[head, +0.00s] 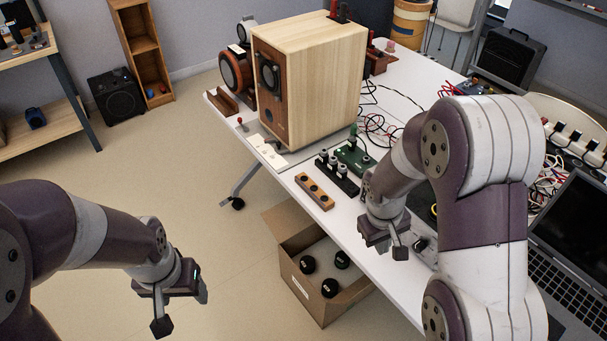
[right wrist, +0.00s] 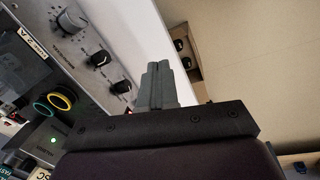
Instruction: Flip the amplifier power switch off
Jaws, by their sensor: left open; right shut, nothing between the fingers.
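A silver panel with black knobs (right wrist: 88,45), seemingly the amplifier front, fills the upper left of the right wrist view. I cannot make out which part is its power switch. In the head view my right arm hides most of that area, and only a small piece with a dark knob (head: 420,244) shows. My right gripper (head: 392,246) is shut and empty above the table's front edge. Its fingers (right wrist: 158,86) are together beside the panel's lower knob, contact unclear. My left gripper (head: 182,309) is open and empty over the floor, away from the table.
The white table (head: 300,185) carries a wooden speaker (head: 325,85), a green circuit board (head: 352,158), loose wires and a laptop (head: 575,225). An open cardboard box (head: 345,303) with black round parts stands on the floor below the front edge. A green light (right wrist: 48,140) glows beside the panel.

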